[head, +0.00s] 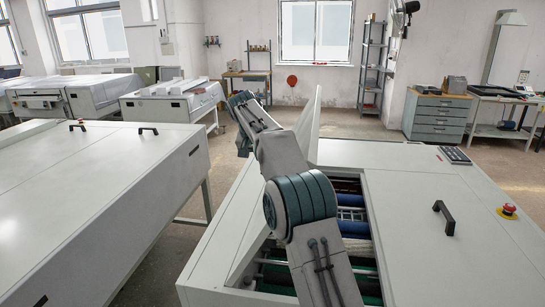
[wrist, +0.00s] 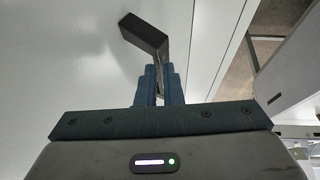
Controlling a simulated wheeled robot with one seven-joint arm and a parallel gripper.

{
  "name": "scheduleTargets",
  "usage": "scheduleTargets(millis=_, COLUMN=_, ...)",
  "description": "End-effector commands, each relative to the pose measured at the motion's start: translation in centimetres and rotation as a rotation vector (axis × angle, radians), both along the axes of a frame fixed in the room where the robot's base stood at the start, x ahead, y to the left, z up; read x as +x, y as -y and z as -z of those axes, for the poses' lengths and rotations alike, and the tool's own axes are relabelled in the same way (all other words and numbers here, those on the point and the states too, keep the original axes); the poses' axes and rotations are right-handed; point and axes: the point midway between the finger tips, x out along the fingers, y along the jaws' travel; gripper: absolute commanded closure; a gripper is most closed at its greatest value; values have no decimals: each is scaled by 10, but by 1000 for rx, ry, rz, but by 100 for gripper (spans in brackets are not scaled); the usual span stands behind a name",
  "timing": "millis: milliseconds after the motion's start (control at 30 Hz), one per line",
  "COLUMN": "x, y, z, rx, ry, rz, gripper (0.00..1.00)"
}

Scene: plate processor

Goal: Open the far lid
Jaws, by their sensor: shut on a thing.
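The plate processor (head: 418,240) stands at the right in the head view. Its far lid (head: 307,125) is raised steeply, seen nearly edge-on, and my arm hides part of it. Rollers and dark and blue parts (head: 350,215) show in the uncovered opening. In the wrist view, my gripper (wrist: 159,92) is shut on the black lid handle (wrist: 146,34), with the lid's white face (wrist: 70,65) behind it. The gripper's fingertips cannot be made out in the head view.
A second lid with a black handle (head: 444,215) lies closed on the right, near a red stop button (head: 508,211) and a keypad (head: 454,155). Another white machine (head: 90,200) stands left across a narrow floor gap. A drawer cabinet (head: 437,118) stands behind.

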Motion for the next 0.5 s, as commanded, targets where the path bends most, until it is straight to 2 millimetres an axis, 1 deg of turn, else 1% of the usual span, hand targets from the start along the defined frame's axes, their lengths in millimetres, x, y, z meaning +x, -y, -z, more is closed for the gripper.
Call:
scheduleTargets(millis=33, x=-4, y=-19, z=29, rx=22, ry=-55, rz=-20, gripper=100)
scheduleTargets(millis=67, x=-4, y=-19, z=29, rx=22, ry=-55, rz=-21, gripper=100)
scheduleTargets(millis=100, x=-4, y=-19, z=29, rx=21, ry=-55, rz=-21, gripper=82)
scheduleTargets(millis=167, x=-4, y=-19, z=29, rx=21, ry=-55, rz=-21, gripper=65)
scheduleTargets(millis=200, x=-4, y=-18, z=29, rx=22, ry=-55, rz=-19, gripper=60)
scheduleTargets(millis=500, x=-3, y=-1, z=28, rx=30, ry=-55, rz=-10, gripper=60)
